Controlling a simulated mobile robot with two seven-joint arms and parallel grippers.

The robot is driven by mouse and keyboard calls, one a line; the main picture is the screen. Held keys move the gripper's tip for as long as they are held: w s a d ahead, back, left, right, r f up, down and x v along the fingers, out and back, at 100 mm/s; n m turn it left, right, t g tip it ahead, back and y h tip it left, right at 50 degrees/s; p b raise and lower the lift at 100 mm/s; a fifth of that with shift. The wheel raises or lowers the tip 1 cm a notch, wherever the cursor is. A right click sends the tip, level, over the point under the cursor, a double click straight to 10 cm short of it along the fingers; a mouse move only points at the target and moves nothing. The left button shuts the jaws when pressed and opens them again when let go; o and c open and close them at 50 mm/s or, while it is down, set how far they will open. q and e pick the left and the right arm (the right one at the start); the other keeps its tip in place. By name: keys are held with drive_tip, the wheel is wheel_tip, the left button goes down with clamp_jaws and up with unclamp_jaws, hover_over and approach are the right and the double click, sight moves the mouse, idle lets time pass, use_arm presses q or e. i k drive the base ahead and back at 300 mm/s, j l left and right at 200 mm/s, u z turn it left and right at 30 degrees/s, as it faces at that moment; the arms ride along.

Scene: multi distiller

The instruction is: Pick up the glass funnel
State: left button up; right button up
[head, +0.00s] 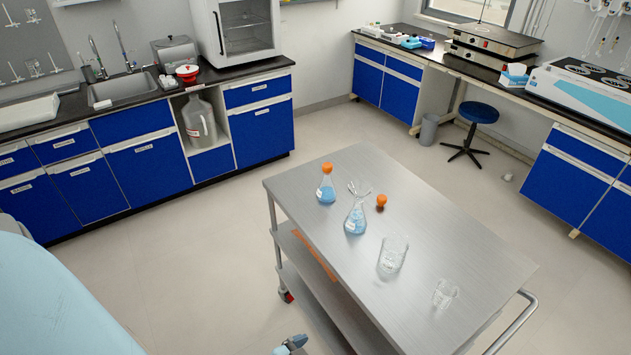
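The clear glass funnel (360,187) appears to sit in the mouth of a conical flask (355,219) holding blue liquid, on the steel cart (460,240). Its wide rim is up, and its thin, see-through outline is hard to trace. A small blue-grey part at the bottom edge, left of the cart, looks like the tip of my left gripper (291,345). It is cut off, low and well apart from the funnel, and its fingers cannot be made out. My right gripper is not in view.
A second blue-filled flask with an orange stopper (326,186) stands left of the funnel. A loose orange stopper (381,201) lies just right of it. A glass beaker (392,254) and a smaller glass (444,293) stand nearer. The cart's right side is clear.

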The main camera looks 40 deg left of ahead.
sight(360, 188)
drive_tip(key=u, duration=0.8)
